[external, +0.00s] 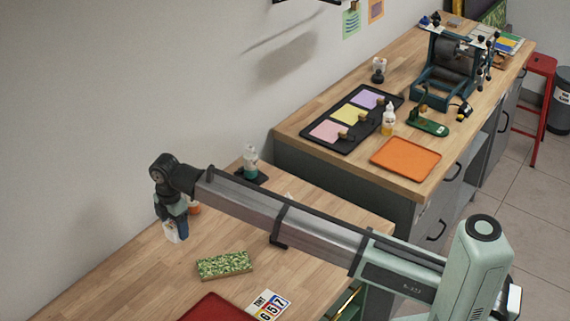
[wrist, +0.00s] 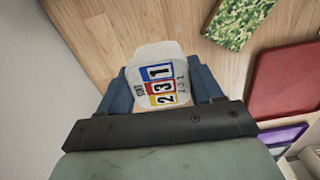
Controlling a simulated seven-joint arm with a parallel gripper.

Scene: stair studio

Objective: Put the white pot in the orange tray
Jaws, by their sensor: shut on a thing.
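My gripper (wrist: 161,90) is shut on a white pot (wrist: 150,58) with a blue, yellow and red number label. The pot also shows under my gripper (external: 173,220) in the external view (external: 177,232), above the left part of the near wooden bench. Its far side is hidden in both views. The orange tray (external: 406,158) lies flat and empty on the far bench at the right, well apart from my gripper.
A green patterned block (external: 224,265), a number card (external: 268,304) and a red tray (external: 215,309) lie on the near bench. On the far bench, a dropper bottle (external: 388,122), a black tray with coloured pads (external: 336,139) and a green tool (external: 428,126) stand near the orange tray.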

